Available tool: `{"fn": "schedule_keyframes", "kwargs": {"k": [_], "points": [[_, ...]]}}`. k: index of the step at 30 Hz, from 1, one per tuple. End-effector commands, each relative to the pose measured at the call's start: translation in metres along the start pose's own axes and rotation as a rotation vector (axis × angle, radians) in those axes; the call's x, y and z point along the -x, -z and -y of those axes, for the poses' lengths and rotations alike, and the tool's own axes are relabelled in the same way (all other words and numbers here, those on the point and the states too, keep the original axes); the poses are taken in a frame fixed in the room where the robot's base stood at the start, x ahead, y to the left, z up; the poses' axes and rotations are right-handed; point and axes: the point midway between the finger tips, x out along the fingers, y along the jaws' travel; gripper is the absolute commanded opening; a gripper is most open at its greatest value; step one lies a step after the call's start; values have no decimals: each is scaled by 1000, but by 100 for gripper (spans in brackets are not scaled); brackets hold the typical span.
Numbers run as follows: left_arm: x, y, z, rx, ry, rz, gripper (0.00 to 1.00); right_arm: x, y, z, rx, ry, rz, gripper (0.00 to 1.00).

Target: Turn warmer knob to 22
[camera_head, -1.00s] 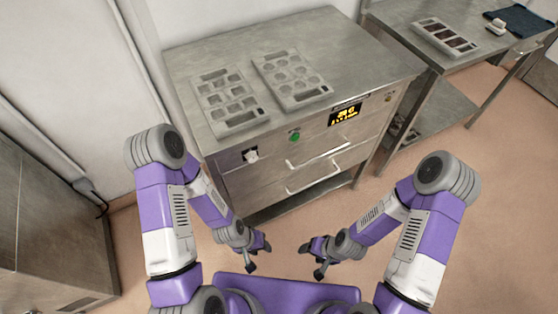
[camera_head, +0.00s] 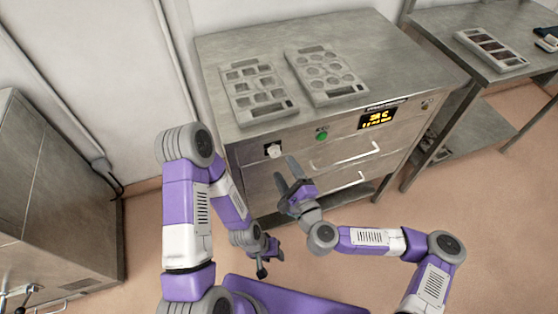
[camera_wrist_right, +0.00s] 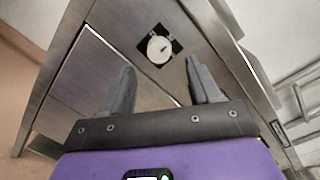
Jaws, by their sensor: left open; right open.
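The warmer knob (camera_head: 274,150) is a white dial on a black plate on the left part of the steel cabinet's front. In the right wrist view the knob (camera_wrist_right: 159,49) shows beyond and between my fingertips, apart from them, with a small dark mark on it. My right gripper (camera_head: 284,173) is open and empty, just below and right of the knob in the head view; its two fingers also show in the right wrist view (camera_wrist_right: 160,75). My left gripper (camera_head: 268,262) is open and low, near my base. The display (camera_head: 376,119) glows yellow; its digits are too blurred to read.
A green button (camera_head: 321,135) sits between knob and display. Drawer handles (camera_head: 347,155) stick out below. Two grey moulds (camera_head: 290,103) lie on the cabinet top (camera_head: 400,62). A second steel table (camera_head: 450,31) holds another mould (camera_head: 492,49) at the right.

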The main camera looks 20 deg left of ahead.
Motion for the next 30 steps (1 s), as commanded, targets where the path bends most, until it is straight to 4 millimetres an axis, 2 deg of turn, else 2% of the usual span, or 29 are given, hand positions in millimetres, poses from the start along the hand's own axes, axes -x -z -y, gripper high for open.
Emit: {"fn": "schedule_keyframes", "kwargs": {"k": [3, 9, 14, 21, 23, 30], "points": [[-5, 0, 2, 0, 0, 0, 43, -21, 0, -2, 2, -1, 1, 62], [-10, 0, 4, 0, 0, 0, 43, -47, 0, -2, 2, -3, 1, 62], [-11, 0, 4, 0, 0, 0, 43, -56, 0, -1, 2, -4, 1, 62], [-11, 0, 4, 0, 0, 0, 43, -56, -1, -1, 2, -5, 2, 62], [-11, 0, 4, 0, 0, 0, 43, -56, -1, -1, 2, -5, 2, 56], [-11, 0, 4, 0, 0, 0, 43, -56, 0, -1, 2, -5, 2, 19]]}}
